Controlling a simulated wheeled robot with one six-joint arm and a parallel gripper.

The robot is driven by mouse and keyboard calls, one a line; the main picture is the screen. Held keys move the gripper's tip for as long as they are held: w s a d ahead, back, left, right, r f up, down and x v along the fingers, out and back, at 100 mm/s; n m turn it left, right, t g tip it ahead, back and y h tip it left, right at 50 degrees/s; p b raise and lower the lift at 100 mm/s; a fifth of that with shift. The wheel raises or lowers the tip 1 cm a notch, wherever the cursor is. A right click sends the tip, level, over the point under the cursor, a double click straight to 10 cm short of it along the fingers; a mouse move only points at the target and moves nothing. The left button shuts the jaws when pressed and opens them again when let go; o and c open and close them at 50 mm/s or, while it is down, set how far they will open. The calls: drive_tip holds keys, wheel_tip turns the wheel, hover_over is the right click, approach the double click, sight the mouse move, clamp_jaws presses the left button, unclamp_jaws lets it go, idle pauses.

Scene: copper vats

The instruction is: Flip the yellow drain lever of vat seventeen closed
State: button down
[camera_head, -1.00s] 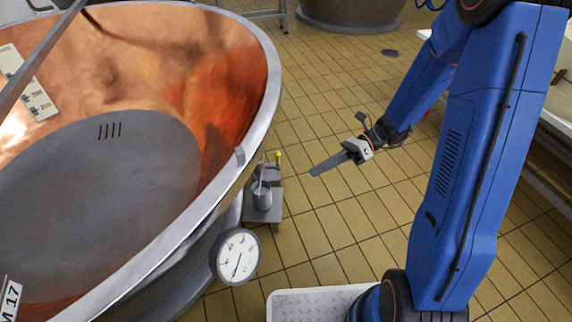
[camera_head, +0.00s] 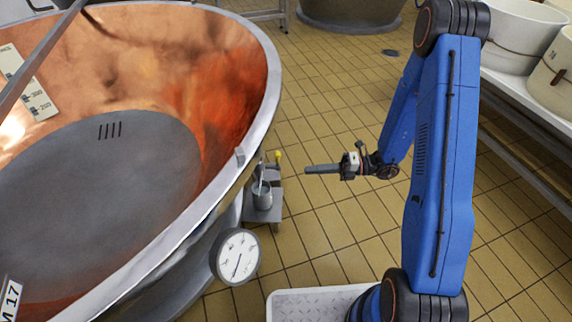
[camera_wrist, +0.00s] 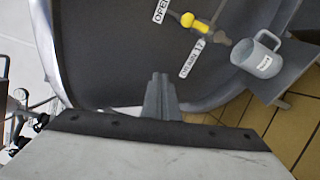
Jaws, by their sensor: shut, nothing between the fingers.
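Vat seventeen (camera_head: 262,92) is the large copper vat filling the left of the head view, with a label reading "M 17" at lower left. The yellow drain lever (camera_wrist: 188,20) shows in the wrist view on the vat's grey side, above a tag (camera_wrist: 193,58) that seems to read "DRAIN 17". In the head view only the lever's yellow tip (camera_head: 278,155) shows, beside the vat rim. My gripper (camera_head: 308,170) is shut and empty, to the right of the lever and apart from it. In the wrist view its fingers (camera_wrist: 160,82) point toward the vat side, below and left of the lever.
A grey jug (camera_head: 262,193) stands on a small shelf (camera_head: 262,214) by the vat; the jug (camera_wrist: 257,56) also shows right of the lever in the wrist view. A dial gauge (camera_head: 236,257) hangs nearer. Tiled floor is clear around my gripper. White tubs (camera_head: 520,35) stand at upper right.

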drive_tip(key=shift+w+d+f+m+t+y, duration=0.15)
drive_tip(key=shift+w+f+m+t, duration=0.3)
drive_tip(key=shift+f+m, duration=0.35)
drive_tip(key=shift+w+d+f+m+t+y, duration=0.15)
drive_tip(key=shift+w+f+m+t, duration=0.3)
drive_tip(key=shift+f+m, duration=0.4)
drive_tip(key=shift+w+d+f+m+t, duration=0.15)
drive_tip(key=shift+w+f+m+t, duration=0.15)
drive_tip(key=shift+f+m+t, duration=0.5)
drive_tip(key=shift+a+f+g, duration=0.15)
drive_tip(key=shift+g, duration=0.15)
drive_tip(key=w+a, duration=0.5)
drive_tip(key=a, duration=0.5)
drive_tip(key=shift+w, duration=0.25)
